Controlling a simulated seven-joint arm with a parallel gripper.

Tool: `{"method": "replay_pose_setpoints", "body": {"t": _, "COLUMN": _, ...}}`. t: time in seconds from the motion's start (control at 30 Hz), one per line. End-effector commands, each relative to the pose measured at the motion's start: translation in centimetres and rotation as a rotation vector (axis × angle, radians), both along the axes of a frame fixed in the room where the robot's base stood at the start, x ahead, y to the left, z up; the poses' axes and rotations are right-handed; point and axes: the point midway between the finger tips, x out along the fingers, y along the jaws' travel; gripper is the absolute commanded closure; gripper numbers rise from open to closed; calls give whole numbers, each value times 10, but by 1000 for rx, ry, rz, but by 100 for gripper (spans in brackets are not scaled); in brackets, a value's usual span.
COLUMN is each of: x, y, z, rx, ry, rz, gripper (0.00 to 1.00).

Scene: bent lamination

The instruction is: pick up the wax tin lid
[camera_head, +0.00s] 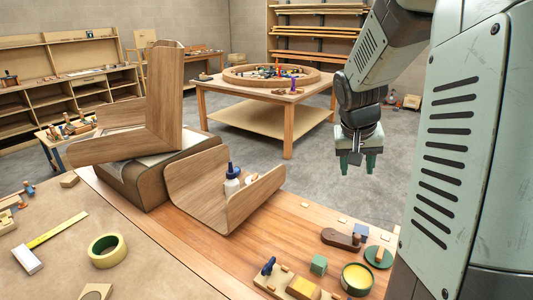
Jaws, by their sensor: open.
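The wax tin lid (371,257) looks like the dark green disc lying on the wooden bench at the lower right. A small brown piece shows on or against it. The open wax tin (357,279), green-sided with yellow wax inside, stands just in front of it. My gripper (360,163) hangs with its green fingertips pointing down, open and with nothing between them. In the picture it is well above the lid and slightly left of it.
A dark wooden plane (341,239), a blue block (361,231) and a green block (319,265) lie close around the lid. A board with clamps (289,283) is at the front.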

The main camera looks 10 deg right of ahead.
Motion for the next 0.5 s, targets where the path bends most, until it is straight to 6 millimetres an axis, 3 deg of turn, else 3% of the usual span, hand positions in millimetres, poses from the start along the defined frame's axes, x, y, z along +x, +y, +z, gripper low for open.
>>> {"method": "replay_pose_setpoints", "body": {"t": 0.03, "x": 2, "y": -25, "z": -30, "rx": 28, "ry": 24, "rz": -52, "gripper": 51}}
{"method": "replay_pose_setpoints", "body": {"t": 0.1, "x": 4, "y": -54, "z": -67, "rx": 66, "ry": 40, "rz": -117, "gripper": 51}}
{"method": "replay_pose_setpoints", "body": {"t": 0.3, "x": -8, "y": -117, "z": -162, "rx": 174, "ry": 53, "rz": -285, "gripper": 51}}
{"method": "replay_pose_setpoints", "body": {"t": 0.4, "x": -16, "y": -134, "z": -193, "rx": 213, "ry": 51, "rz": -342, "gripper": 51}}
{"method": "replay_pose_setpoints", "body": {"t": 0.5, "x": -21, "y": -142, "z": -210, "rx": 236, "ry": 48, "rz": -373, "gripper": 51}}
